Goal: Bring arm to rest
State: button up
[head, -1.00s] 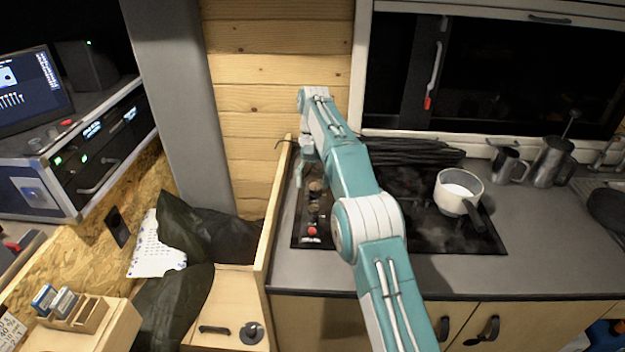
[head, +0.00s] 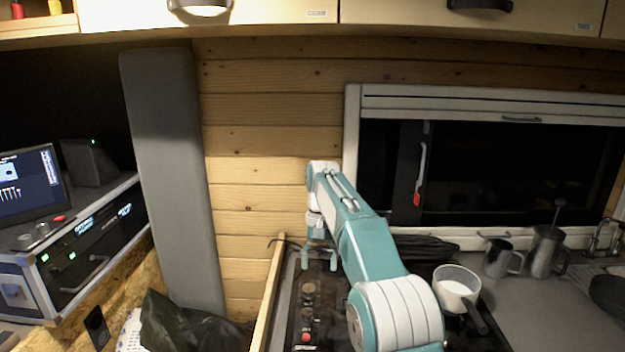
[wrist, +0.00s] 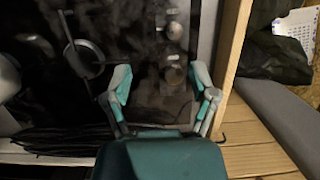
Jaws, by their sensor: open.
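My teal and white arm reaches forward over the counter from the lower right of the head view. My gripper (head: 320,258) hangs at its end, pointing down above the left side of the dark stove. In the wrist view my gripper (wrist: 162,95) has its two fingers spread apart with nothing between them. The stove top (wrist: 140,60) with its round knobs (wrist: 174,72) lies below the fingers. A wooden partition edge (wrist: 232,50) stands close beside one finger in the wrist view.
A white pan (head: 455,283) sits on the stove, right of my arm. Metal jugs (head: 545,250) stand farther right. The wooden partition (head: 268,290) rises left of the gripper. A window (head: 500,180) is behind, and cabinets (head: 400,12) hang overhead. A dark bundle (head: 425,248) lies by the window.

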jog(key=s+d+r+t, duration=0.2)
jog(key=s+d+r, duration=0.3)
jog(key=s, duration=0.3)
jog(key=s+d+r+t, duration=0.2)
jog(key=s+d+r, duration=0.25)
jog(key=s, duration=0.35)
jog(key=s+d+f+t, duration=0.2)
jog(key=s+f, duration=0.2)
jog(key=s, duration=0.5)
jog(key=s+d+f+t, duration=0.2)
jog(key=s+f, duration=0.2)
jog(key=s, duration=0.6)
jog(key=shift+s+d+t, duration=0.25)
jog(key=shift+d+t, duration=0.05)
